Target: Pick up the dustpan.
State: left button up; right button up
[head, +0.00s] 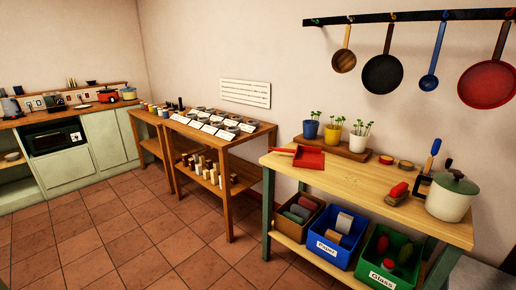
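A red dustpan (308,158) lies on the left part of the light wooden worktable (345,182). Its short red handle points left toward the table's left edge. It sits in front of the plant pots and nothing covers it. Neither of my grippers is in view.
On the worktable are a tray with potted seedlings (333,133), a red block-like object (398,190), a brush-like tool with a blue handle (433,154) and a green-lidded pot (451,196). Bins (332,244) stand below. Pans (382,74) hang above. Tiled floor (150,245) is clear at left.

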aim_at(310, 157)
jog(key=i+j+u, duration=0.2)
jog(key=i, duration=0.5)
jog(key=i+u, duration=0.25)
jog(key=i, duration=0.45)
